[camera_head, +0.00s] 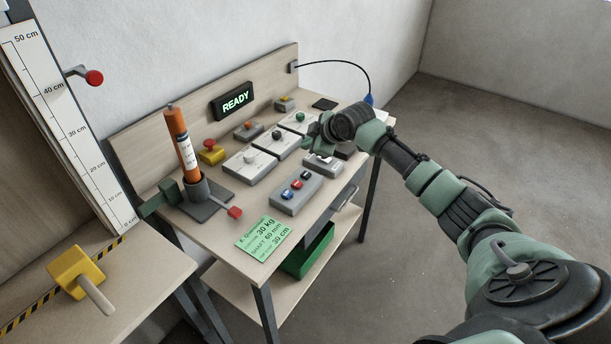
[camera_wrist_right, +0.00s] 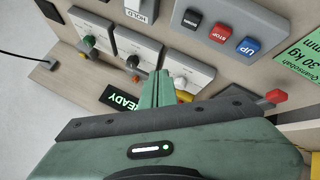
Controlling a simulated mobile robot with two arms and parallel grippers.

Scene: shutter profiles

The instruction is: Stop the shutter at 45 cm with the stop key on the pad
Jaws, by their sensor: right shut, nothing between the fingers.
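The key pad (camera_head: 280,208) is a grey box near the bench's front edge. In the right wrist view it has a black key (camera_wrist_right: 192,19), a red STOP key (camera_wrist_right: 219,33) and a blue UP key (camera_wrist_right: 249,46). My right gripper (camera_head: 316,131) is shut and empty above the grey switch boxes behind the pad. Its closed green fingers (camera_wrist_right: 160,76) are apart from the pad in the wrist view. A 0–50 cm scale (camera_head: 62,105) stands at left beside a brown panel (camera_head: 25,130); I cannot tell the shutter's height. My left gripper is not in view.
A green READY display (camera_head: 232,101) is on the bench back. An orange cylinder (camera_head: 180,142) stands upright in a dark holder. A green card (camera_head: 264,238) reads 30 kg, 60 mm, 30 cm. A yellow block (camera_head: 76,270) with a handle is on the left table.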

